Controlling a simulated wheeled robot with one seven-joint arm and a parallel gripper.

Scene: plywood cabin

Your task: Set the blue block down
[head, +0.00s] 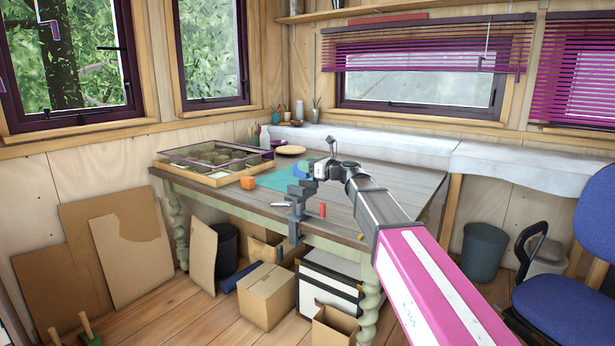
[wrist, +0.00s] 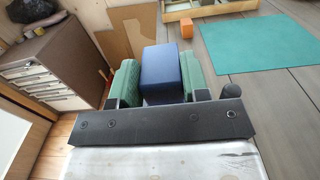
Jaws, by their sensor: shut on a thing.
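The blue block (wrist: 162,72) is held between the two green finger pads of my gripper (wrist: 160,80) in the wrist view. In the head view the block (head: 299,168) is a small blue patch, partly hidden by my gripper (head: 308,172), above the wooden worktable (head: 395,185). I cannot tell how far the block is above the tabletop. A teal mat (head: 277,180) lies flat on the table; it also shows bare at the upper right of the wrist view (wrist: 255,42).
An orange block (head: 248,183) sits left of the mat, beside a compartmented wooden tray (head: 190,172). A dark vise (head: 296,207) is clamped at the table's front edge, with a red cylinder (head: 322,210) near it. Bottles and a yellow dish (head: 290,150) stand at the back.

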